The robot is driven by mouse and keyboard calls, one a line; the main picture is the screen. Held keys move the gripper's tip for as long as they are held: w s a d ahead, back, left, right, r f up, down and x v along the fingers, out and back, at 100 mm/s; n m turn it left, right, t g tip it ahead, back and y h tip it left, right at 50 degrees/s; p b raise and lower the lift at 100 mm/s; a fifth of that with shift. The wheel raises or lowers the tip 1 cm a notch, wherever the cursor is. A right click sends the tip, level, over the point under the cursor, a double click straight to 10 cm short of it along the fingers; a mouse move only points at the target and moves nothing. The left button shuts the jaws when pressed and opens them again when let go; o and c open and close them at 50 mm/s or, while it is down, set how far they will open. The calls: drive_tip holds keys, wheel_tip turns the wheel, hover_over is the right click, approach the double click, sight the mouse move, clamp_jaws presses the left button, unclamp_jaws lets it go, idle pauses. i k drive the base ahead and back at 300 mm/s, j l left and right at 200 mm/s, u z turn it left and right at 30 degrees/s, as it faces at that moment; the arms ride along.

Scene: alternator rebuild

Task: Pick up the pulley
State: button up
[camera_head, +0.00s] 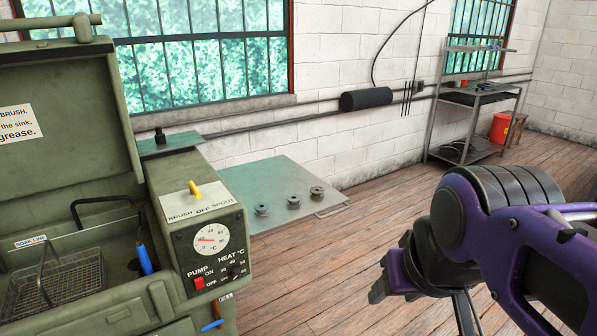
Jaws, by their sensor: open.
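Several small dark metal spool-shaped parts stand in a row on a grey-green sheet or low platform (265,180) by the wall. They are a left one (262,209), a middle one (293,202) and a right one (317,193). They look like pulleys, but they are too small to tell apart surely. My gripper (386,276), purple and dark, is at the lower right, open, to the right of and nearer than these parts, and apart from them. Its fingertips are partly hidden by its own body.
A green parts washer (165,185) with a raised lid, wire basket (55,290), blue-handled brush (144,258) and control panel fills the left. A metal shelf (478,95) and red bucket (499,128) stand at the back right. The wooden floor (385,195) between is clear.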

sight(316, 192)
drive_tip(key=i+l, duration=0.25)
drive_tip(key=i, duration=0.25)
drive_tip(key=i+l, duration=0.2)
drive_tip(key=i, duration=0.25)
